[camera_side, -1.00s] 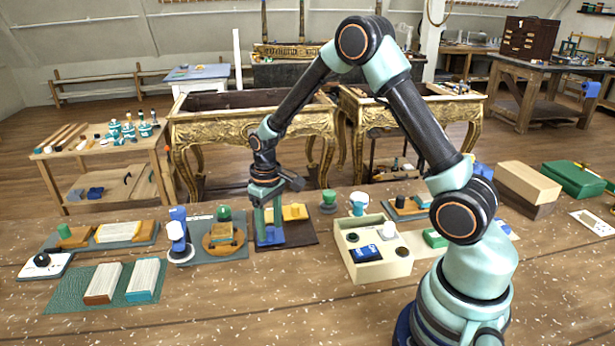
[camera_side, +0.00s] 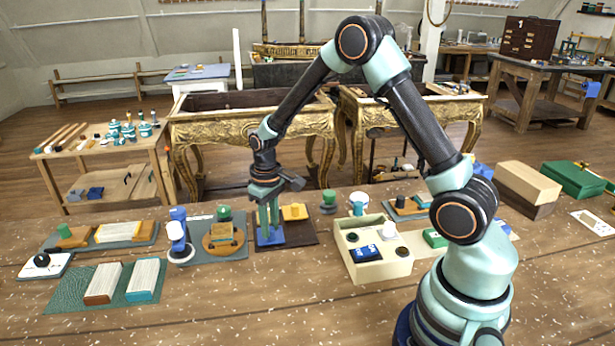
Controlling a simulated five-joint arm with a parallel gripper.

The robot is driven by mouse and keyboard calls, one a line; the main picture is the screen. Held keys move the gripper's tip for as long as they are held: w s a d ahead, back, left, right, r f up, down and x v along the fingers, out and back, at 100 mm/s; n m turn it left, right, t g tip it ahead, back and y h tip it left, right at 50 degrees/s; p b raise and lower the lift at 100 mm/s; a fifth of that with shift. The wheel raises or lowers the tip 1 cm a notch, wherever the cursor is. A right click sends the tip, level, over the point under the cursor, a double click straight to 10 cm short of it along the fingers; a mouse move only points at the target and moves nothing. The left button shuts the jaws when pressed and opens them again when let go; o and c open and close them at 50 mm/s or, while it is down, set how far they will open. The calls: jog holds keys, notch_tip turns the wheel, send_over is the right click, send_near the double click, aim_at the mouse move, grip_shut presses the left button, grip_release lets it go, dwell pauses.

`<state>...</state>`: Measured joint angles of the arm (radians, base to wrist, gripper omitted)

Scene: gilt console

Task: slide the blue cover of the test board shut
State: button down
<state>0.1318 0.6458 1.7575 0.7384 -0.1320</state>
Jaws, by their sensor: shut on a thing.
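The test board (camera_side: 301,240) is a dark brown plate on the bench, left of centre. The blue cover (camera_side: 270,239) sits at its left end. A yellow block (camera_side: 295,213) stands on the board to the right of the cover and apart from it. My gripper (camera_side: 269,226) points straight down over the cover. Its green fingers are shut on the upper part of the blue cover, which they partly hide. I cannot tell from this distance what lies under the cover.
A grey board with a round wooden piece (camera_side: 222,237) and a blue stand (camera_side: 178,228) are close on the left. A cream box (camera_side: 400,268) is on the right. A small green-topped object (camera_side: 328,200) stands behind right. The bench in front is clear.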

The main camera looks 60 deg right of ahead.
dwell(0.8)
jog(key=w+d, duration=0.6)
jog(key=shift+w+d, duration=0.2)
jog(key=shift+w, duration=0.1)
jog(key=c, duration=0.7)
grip_release()
jog(key=shift+o, duration=0.2)
jog(key=shift+s, duration=0.1)
jog(key=shift+r, duration=0.1)
notch_tip(320, 180, up, 12)
